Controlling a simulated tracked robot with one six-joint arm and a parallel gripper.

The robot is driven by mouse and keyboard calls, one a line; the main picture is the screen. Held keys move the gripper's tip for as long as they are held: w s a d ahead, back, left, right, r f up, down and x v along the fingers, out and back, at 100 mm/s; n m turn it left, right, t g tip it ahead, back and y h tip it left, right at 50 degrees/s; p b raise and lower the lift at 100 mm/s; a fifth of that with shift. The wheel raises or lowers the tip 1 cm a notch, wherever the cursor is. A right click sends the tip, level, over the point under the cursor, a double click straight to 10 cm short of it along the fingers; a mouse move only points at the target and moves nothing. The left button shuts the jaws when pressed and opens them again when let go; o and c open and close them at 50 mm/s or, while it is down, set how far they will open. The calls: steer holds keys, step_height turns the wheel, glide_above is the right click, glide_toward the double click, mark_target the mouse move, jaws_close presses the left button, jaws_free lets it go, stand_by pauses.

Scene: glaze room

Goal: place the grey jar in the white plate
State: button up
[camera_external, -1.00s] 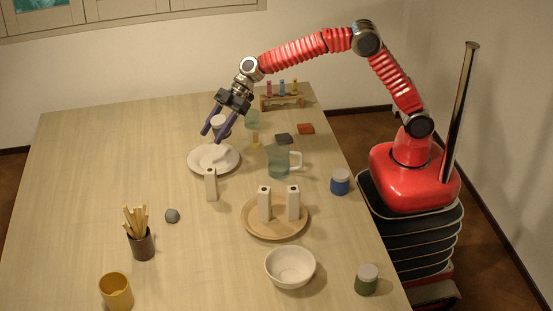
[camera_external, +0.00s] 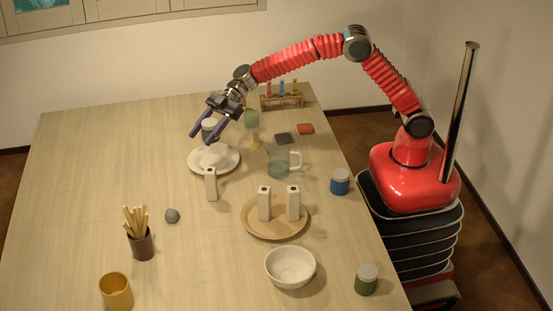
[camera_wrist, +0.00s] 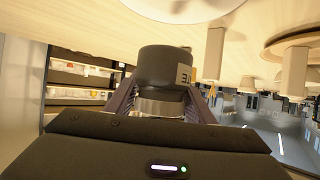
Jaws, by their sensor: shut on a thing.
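The grey jar (camera_external: 209,124) is between the purple fingers of my gripper (camera_external: 206,137), near the far side of the white plate (camera_external: 234,165). In the wrist view the dark grey jar (camera_wrist: 163,67) has a pale label with dark letters and is gripped between both fingers. The white plate also shows at the top of the wrist view (camera_wrist: 190,8), beyond the jar. A pale rounded shape shows on the plate in the external view. I cannot tell the exact gap between jar and plate.
A white bottle-like block (camera_external: 211,185) stands at the plate's near edge. A glass pitcher (camera_external: 278,163), a wooden tray (camera_external: 273,233) with two white blocks, and a test-tube rack (camera_external: 282,101) are to the right. The left of the table is mostly clear.

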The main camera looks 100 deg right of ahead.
steer(key=shift+f, duration=3.1)
steer(key=shift+f, duration=1.95)
steer(key=o, duration=1.3)
steer(key=shift+o, duration=0.2)
